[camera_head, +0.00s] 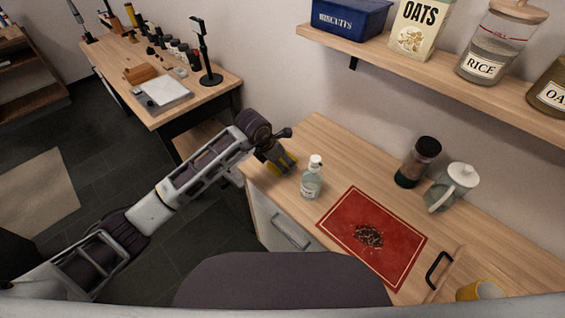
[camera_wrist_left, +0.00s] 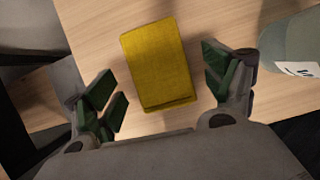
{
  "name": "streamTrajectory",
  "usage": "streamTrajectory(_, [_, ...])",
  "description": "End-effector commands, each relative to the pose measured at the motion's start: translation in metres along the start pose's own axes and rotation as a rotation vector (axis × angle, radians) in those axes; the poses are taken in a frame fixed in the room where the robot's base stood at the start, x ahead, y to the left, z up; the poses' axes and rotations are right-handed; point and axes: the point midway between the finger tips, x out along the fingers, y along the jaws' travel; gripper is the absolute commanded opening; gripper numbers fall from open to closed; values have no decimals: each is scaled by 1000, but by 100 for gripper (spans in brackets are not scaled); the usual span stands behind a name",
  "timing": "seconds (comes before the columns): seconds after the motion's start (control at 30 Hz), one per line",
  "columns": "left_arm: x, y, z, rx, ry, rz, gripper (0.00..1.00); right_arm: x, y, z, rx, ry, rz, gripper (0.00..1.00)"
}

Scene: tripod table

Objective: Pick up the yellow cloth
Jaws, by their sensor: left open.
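The yellow cloth (camera_wrist_left: 157,62) lies folded on the wooden counter in the left wrist view. In the head view only a little of the cloth (camera_head: 284,167) shows, mostly hidden by my left gripper (camera_head: 283,158). In the left wrist view my left gripper (camera_wrist_left: 165,88) is open and empty. Its two green-padded fingers stand apart, one on each side of the cloth's near end, with gaps between pads and cloth. My right gripper is in neither view.
A clear bottle (camera_head: 312,178) with a white cap stands just right of the left gripper. A red mat (camera_head: 350,207) with a dark heap lies further right. A dark-lidded jar (camera_head: 419,160) and a pale jug (camera_head: 453,187) stand behind it. A shelf (camera_head: 440,85) overhangs the counter.

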Motion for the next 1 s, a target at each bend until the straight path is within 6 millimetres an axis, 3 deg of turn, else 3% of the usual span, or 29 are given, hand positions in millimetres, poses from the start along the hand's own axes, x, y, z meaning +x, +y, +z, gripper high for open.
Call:
streamTrajectory(0.17, [6, 0, 0, 0, 0, 0, 84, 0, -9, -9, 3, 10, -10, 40])
streamTrajectory(0.57, [6, 0, 0, 0, 0, 0, 84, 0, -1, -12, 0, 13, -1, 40])
streamTrajectory(0.9, [6, 0, 0, 0, 0, 0, 40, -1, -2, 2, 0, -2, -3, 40])
streamTrajectory(1.0, [5, 0, 0, 0, 0, 0, 38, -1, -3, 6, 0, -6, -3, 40])
